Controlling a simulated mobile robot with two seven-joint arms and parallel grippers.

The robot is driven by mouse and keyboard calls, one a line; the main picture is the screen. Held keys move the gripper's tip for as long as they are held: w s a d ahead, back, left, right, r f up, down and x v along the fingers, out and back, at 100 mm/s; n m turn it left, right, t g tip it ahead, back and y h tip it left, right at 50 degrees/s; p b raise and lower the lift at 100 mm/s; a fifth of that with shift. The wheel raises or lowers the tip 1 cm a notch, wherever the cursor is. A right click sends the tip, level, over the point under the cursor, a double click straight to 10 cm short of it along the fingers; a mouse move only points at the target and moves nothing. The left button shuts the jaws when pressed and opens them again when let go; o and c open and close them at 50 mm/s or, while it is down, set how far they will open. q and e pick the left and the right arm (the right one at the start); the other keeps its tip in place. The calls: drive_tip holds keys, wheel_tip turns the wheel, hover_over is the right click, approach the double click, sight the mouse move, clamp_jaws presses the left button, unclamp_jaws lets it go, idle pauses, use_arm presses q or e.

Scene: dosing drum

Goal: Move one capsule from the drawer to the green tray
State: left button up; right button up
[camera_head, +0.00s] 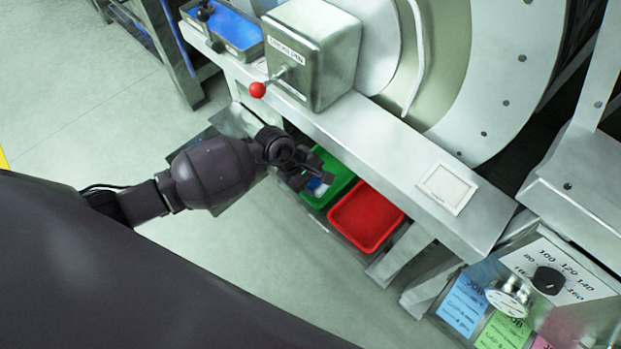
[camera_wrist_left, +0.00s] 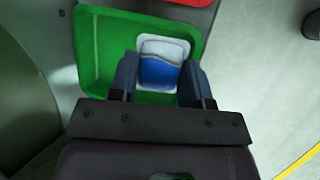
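The green tray (camera_head: 336,170) lies beneath the edge of the machine's counter, left of a red tray. My left gripper (camera_head: 312,181) is over the green tray and hides part of it. A blue and white capsule (camera_head: 319,187) shows between its fingers. In the left wrist view, the capsule (camera_wrist_left: 160,66) has a white part and a blue part, and the two fingers (camera_wrist_left: 160,80) flank it closely on both sides. The green tray (camera_wrist_left: 100,55) shows behind it. Whether the capsule touches the tray floor is unclear. My right gripper is in neither view. I cannot make out the drawer clearly.
The red tray (camera_head: 367,216) is beside the green one. The metal counter (camera_head: 390,160) overhangs both trays. A dial panel (camera_head: 548,280) is at lower right. The floor is clear.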

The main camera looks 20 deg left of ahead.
use_arm(q)
drive_tip(key=shift+w+d+f, duration=0.1)
drive_tip(key=shift+w+f, duration=0.05)
drive_tip(key=shift+w, duration=0.05)
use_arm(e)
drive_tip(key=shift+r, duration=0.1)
use_arm(q)
drive_tip(key=o, duration=0.7)
drive_tip(key=shift+c, duration=0.2)
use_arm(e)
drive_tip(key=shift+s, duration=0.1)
use_arm(q)
drive_tip(key=shift+a+r, duration=0.2)
drive_tip(key=shift+r, duration=0.2)
drive_tip(key=p+v, duration=0.3)
drive_tip(key=v, duration=0.7)
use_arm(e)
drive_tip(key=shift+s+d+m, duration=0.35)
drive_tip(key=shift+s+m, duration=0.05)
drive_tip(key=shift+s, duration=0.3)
